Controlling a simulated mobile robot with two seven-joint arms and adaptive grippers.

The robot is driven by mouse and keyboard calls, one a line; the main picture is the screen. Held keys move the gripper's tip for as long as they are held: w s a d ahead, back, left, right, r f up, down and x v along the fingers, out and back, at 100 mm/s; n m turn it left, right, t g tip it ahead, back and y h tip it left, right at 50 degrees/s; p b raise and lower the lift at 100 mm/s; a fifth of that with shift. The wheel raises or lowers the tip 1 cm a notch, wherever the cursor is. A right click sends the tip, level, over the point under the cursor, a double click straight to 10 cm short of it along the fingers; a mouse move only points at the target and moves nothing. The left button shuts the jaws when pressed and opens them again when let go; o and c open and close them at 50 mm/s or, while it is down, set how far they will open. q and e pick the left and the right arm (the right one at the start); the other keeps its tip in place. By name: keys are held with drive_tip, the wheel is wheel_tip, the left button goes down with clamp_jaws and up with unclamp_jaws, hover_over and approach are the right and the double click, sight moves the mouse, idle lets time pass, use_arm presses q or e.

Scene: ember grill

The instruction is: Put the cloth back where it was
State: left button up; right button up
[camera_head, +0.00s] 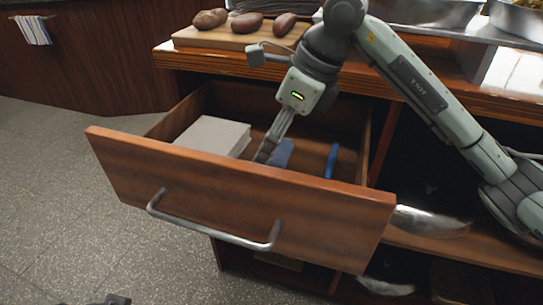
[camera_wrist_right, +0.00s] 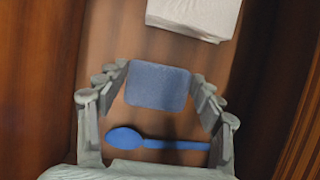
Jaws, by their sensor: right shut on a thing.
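A blue, flat, squarish piece that looks like the folded cloth (camera_head: 283,152) is inside the open drawer. In the right wrist view the blue cloth (camera_wrist_right: 159,87) sits between the fingertips of my right gripper (camera_wrist_right: 160,76). My right gripper (camera_head: 264,152) reaches down into the drawer and is shut on this blue cloth. Whether the cloth touches the drawer floor I cannot tell. A striped cloth (camera_head: 33,30) hangs on the far counter front at the upper left.
The wooden drawer (camera_head: 240,192) is pulled out, its front panel close to my arm. Inside lie a white stack (camera_head: 213,136) on the left and a blue spoon (camera_head: 331,161) on the right. A cutting board (camera_head: 235,41) with potatoes stands on the counter above.

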sight(277, 149)
drive_tip(key=shift+f, duration=1.7)
drive_tip(key=shift+f, duration=0.1)
drive_tip(key=o, duration=1)
drive_tip(key=v, duration=1.2)
